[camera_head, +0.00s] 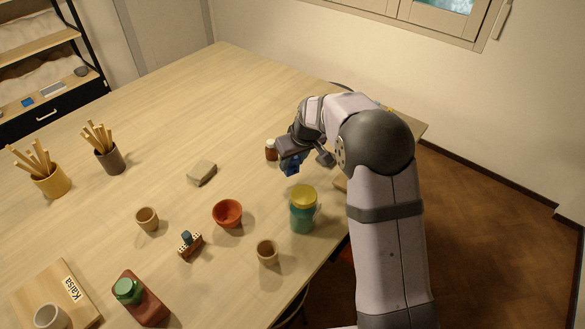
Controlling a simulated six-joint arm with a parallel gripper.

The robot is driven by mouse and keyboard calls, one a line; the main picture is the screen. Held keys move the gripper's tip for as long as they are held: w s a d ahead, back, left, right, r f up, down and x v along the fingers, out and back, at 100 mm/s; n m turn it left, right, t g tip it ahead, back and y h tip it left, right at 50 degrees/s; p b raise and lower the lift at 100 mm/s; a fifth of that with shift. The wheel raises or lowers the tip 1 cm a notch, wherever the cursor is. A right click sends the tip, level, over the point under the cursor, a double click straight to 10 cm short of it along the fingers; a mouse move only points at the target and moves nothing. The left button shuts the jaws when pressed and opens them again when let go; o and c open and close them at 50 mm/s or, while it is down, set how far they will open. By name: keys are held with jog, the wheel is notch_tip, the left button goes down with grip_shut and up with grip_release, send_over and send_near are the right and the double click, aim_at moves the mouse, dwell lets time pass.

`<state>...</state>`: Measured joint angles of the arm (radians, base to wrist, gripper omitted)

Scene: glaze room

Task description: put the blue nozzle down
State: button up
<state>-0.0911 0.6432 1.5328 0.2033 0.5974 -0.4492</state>
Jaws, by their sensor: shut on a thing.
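The blue nozzle (290,165) is held at the end of my gripper (293,157), which is shut on it. The nozzle is small, and the gripper hides part of it. My gripper is over the right part of the wooden table (150,105), between a small brown bottle and a teal jar with a yellow lid in the picture. I cannot tell how high the nozzle is above the table.
The small brown bottle (271,150) is close by the gripper. The teal jar (302,214), an orange bowl (227,213), small cups (267,252), a wooden block with pegs (190,244) and a grey-beige block (202,172) stand nearby. The far left tabletop is clear.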

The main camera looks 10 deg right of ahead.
aim_at(294, 167)
jog(key=shift+f+p, duration=0.65)
jog(key=shift+f, duration=1.2)
jog(key=shift+f, duration=0.2)
jog(key=o, duration=1.1)
jog(key=shift+r, duration=0.15)
jog(key=shift+s+d+r, duration=0.1)
jog(key=shift+r, duration=0.4)
jog(key=b+v, duration=0.3)
jog(key=v, duration=0.8)
jog(key=shift+s, duration=0.1)
